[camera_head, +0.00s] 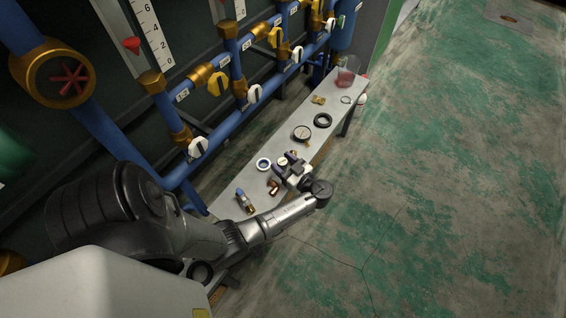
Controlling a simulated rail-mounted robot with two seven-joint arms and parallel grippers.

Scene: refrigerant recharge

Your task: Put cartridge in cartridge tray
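My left gripper (281,165) is low over the middle of the narrow grey bench, its arm coming in from the left. Its fingers are small and dark here, and I cannot tell whether they are open or hold something. No part is clearly recognisable as the cartridge or the cartridge tray. A small blue and brass part (242,197) lies on the bench to the left of the gripper. A reddish clear container (346,77) stands at the bench's far end. My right gripper is not in view.
The bench (290,145) also bears a white-blue ring (263,164), a copper elbow (273,187), a round gauge (301,133), a black ring (322,120) and a brass piece (318,100). Blue pipes (235,112) with valves run along its left. Green-grey floor (440,170) is open on the right.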

